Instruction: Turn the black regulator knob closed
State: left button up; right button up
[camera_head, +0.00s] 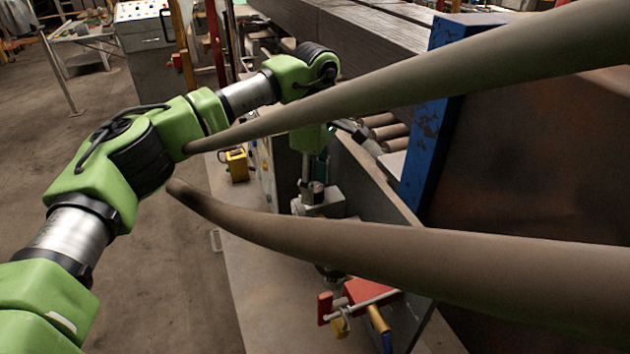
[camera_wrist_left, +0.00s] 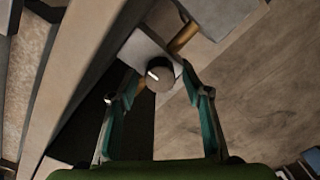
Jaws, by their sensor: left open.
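The black regulator knob (camera_wrist_left: 160,75) shows in the left wrist view as a dark round knob with a white mark. It sits on a pale grey block (camera_wrist_left: 143,48) with a brass-coloured fitting beside it. My left gripper (camera_wrist_left: 158,97) is open, with its teal fingers spread on either side of the knob. I cannot tell whether they touch it. In the head view the left gripper (camera_head: 315,175) points down just above the grey regulator body (camera_head: 319,204); the knob is small and partly hidden there. My right gripper is not in view.
Two long brown tapered bars (camera_head: 440,85) (camera_head: 400,250) cross the head view's foreground from the right. A blue post (camera_head: 427,130) stands right of the regulator. A red valve handle (camera_head: 370,291) is below it. A yellow box (camera_head: 236,165) is to the left. Open floor lies left.

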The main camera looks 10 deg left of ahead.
pick_arm(q)
jog(key=c, duration=1)
jog(key=shift+c, duration=0.5)
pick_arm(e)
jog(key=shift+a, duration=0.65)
pick_arm(q)
jog(key=shift+n, duration=0.3)
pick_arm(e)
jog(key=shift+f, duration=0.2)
